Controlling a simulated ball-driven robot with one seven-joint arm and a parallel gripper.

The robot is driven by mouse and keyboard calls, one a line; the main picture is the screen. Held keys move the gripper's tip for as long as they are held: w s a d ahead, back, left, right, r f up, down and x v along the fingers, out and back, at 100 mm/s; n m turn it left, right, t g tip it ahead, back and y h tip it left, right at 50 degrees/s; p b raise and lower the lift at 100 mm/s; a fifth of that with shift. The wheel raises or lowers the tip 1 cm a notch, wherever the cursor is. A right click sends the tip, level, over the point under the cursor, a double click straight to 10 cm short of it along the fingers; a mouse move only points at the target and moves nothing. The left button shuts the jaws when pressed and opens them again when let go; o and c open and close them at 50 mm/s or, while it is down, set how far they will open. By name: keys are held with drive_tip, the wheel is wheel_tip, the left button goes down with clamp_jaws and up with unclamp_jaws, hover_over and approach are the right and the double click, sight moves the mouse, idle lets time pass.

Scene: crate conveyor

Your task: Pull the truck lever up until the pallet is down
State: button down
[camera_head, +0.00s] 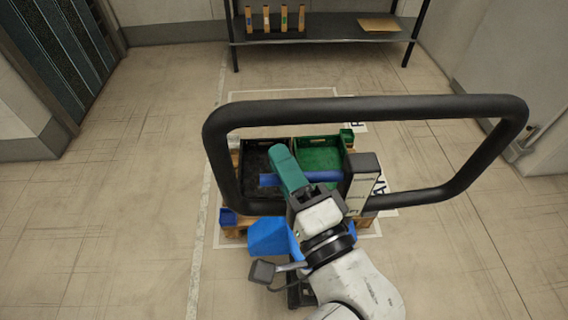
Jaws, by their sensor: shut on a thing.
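The blue truck lever (325,176) is a short bar running left from a black and white box (361,184) on the truck's black loop handle (365,109). The lower finger is hidden. Beyond the handle, the wooden pallet (234,233) with blue corner pieces shows partly. It carries a black crate (253,148) and a green crate (318,146). The gap between pallet and floor cannot be judged from here.
The pallet stands in a white-lined floor area (280,93). A dark shelf (325,28) with several small upright boxes (265,19) and a flat brown piece (379,24) stands at the back. The floor at left (120,200) is clear.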

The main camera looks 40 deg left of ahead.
idle(0.3)
drive_tip(key=r+m+t+p, duration=0.1)
drive_tip(key=m, duration=0.1)
drive_tip(key=r+m+p, duration=0.1)
drive_tip(key=m+p, duration=0.1)
drive_tip(key=r+m+t+y+p, duration=0.1)
drive_tip(key=m+p, duration=0.1)
drive_tip(key=shift+w+d+r+t, duration=0.3)
drive_tip(key=shift+w+d+r, duration=0.05)
drive_tip(key=shift+r, duration=0.05)
drive_tip(key=c, duration=1.1)
unclamp_jaws()
drive_tip(key=shift+o, duration=0.2)
drive_tip(key=b+v, duration=0.5)
drive_tip(key=v, duration=0.6)
